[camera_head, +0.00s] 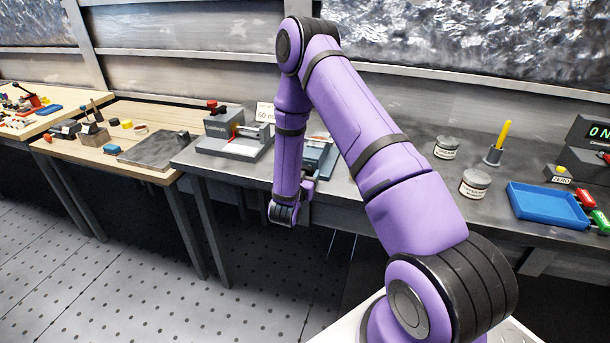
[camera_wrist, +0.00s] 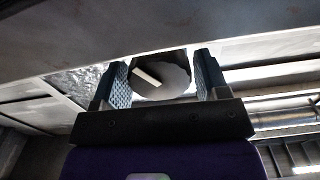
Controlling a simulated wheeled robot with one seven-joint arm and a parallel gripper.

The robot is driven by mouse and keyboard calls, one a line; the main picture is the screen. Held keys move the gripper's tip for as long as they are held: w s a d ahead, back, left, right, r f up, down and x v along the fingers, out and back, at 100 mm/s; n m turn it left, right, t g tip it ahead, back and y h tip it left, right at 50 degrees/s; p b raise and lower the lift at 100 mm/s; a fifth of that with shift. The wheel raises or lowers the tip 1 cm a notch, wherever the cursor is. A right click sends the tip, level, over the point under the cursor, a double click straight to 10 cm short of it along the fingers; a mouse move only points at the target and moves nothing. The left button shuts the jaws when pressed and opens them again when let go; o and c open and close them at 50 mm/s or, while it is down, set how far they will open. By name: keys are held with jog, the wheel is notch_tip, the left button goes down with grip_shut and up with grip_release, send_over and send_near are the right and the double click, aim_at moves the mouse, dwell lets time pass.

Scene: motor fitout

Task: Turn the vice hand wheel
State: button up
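The blue vice (camera_head: 320,152) stands at the front edge of the grey bench in the head view, partly hidden behind my forearm. My gripper (camera_head: 306,186) is low at that bench edge, just in front of the vice, mostly hidden by my wrist. In the wrist view my gripper (camera_wrist: 160,76) has its two ridged fingers wide apart. A round grey thing with a dark upper part and a pale bar (camera_wrist: 147,76) shows between them, seemingly the hand wheel. It nearly fills the gap; I cannot tell whether the fingers touch it. The wheel is hidden in the head view.
Left of my arm a grey fixture (camera_head: 235,140) with a red knob stands on the bench near a small sign (camera_head: 265,112). To the right are jars (camera_head: 474,183), a yellow rod in a holder (camera_head: 497,143) and a blue tray (camera_head: 545,207). The floor in front is clear.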

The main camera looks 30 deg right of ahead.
jog(key=c, duration=0.5)
jog(key=shift+m, duration=3)
jog(key=o, duration=0.9)
jog(key=shift+s, duration=0.1)
jog(key=shift+f, duration=0.1)
